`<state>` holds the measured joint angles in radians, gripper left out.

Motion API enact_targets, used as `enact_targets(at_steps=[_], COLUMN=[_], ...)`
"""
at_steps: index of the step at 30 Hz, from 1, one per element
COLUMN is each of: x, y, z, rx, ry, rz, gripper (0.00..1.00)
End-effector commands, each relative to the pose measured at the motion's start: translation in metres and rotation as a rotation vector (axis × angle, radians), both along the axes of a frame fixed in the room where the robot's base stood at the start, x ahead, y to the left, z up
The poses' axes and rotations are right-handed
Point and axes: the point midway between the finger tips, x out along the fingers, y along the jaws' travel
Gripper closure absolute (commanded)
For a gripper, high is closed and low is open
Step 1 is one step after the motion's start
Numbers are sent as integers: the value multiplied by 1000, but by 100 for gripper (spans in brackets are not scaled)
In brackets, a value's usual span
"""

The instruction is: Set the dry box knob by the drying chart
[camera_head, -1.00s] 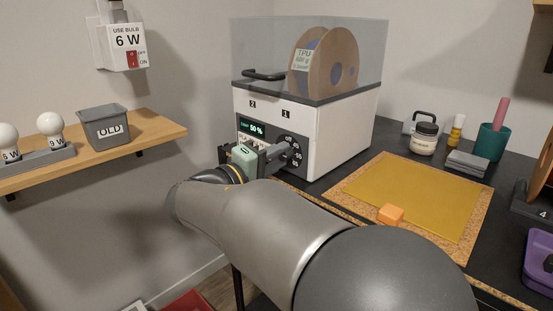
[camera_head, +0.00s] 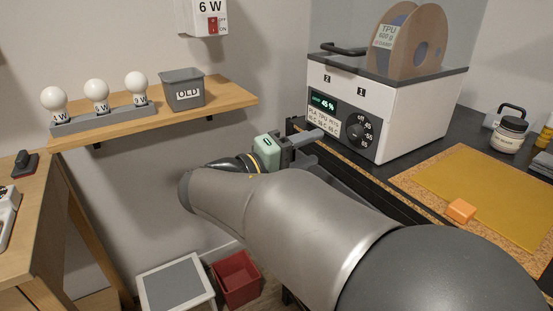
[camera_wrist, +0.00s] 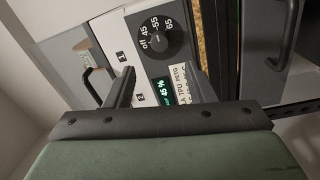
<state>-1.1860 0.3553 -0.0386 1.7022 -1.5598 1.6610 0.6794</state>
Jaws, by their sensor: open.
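The black dry box knob (camera_head: 357,131) is on the front panel of the white dry box (camera_head: 405,120), with marks off, 45, 55 and 65. The drying chart (camera_head: 323,117) is a small label left of it, listing PLA, TPU and more, below a green display (camera_head: 322,102) reading 45 %. A spool marked TPU (camera_head: 408,42) stands on top. My gripper (camera_head: 318,138) is open and empty, left of the knob and apart from it. In the wrist view the knob (camera_wrist: 160,38) shows beyond my open fingers (camera_wrist: 168,78); its pointer setting is unclear.
The black bench holds a yellow mat (camera_head: 480,190) with an orange block (camera_head: 461,211) and a jar (camera_head: 509,134). A wooden shelf (camera_head: 230,98) at left carries bulbs and a grey OLD bin (camera_head: 183,89). A red bin (camera_head: 236,278) stands on the floor.

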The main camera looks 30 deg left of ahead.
Motion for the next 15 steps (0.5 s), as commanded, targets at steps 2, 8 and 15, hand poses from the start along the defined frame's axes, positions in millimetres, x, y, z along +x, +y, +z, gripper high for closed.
enact_targets(at_steps=[2, 8, 15], x=[-17, -49, -64], y=[10, 28, 36], z=[0, -3, -3], rx=[0, -1, 1], ry=[2, 0, 0], rz=[4, 1, 0], gripper=[50, 50, 50])
